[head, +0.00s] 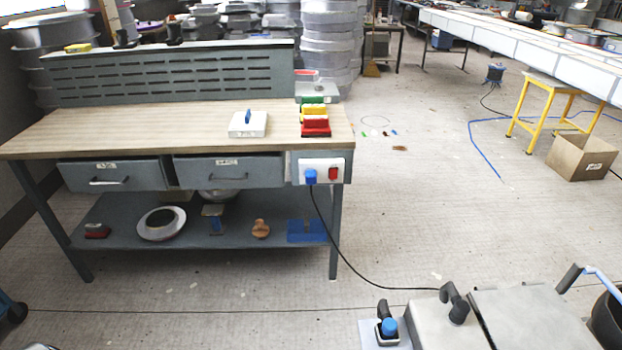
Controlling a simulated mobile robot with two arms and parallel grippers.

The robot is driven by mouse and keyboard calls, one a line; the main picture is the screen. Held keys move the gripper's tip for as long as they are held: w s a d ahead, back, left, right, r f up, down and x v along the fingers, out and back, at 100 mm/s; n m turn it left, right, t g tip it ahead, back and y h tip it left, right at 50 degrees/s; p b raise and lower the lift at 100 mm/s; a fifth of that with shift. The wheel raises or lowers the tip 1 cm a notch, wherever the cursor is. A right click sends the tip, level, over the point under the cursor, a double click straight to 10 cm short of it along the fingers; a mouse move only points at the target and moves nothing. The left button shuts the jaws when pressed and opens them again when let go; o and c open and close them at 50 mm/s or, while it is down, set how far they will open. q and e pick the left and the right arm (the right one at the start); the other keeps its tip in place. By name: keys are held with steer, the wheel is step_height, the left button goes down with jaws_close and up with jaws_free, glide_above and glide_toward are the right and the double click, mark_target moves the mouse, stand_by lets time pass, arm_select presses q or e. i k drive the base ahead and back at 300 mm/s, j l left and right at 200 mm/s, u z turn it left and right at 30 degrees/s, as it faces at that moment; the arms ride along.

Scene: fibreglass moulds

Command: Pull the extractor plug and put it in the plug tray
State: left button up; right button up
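A blue plug (311,177) sits in the white socket panel (322,171) on the right front of the workbench. A black cable (345,258) hangs from it and runs over the floor to a grey machine (530,320) at the lower right, which seems to be the extractor. A red socket or switch (333,174) is beside the plug. I cannot tell for sure which thing is the plug tray; a flat blue tray-like piece (305,238) lies on the bench's lower shelf, and a white block (240,128) with a blue upright piece stands on the top. Neither gripper shows.
The workbench top (120,128) is mostly clear; green, yellow and red bins (315,128) stand at its right end. A yellow stool (540,95) and a cardboard box (582,157) stand at the right.

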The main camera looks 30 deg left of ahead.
mark_target(310, 174)
steer(key=i+j+z, duration=0.2)
steer(key=j, duration=0.2)
steer(key=j+z, duration=0.25)
steer(key=j, duration=0.2)
steer(key=j+z, duration=0.2)
steer(key=j, duration=0.25)
steer(key=i, duration=0.05)
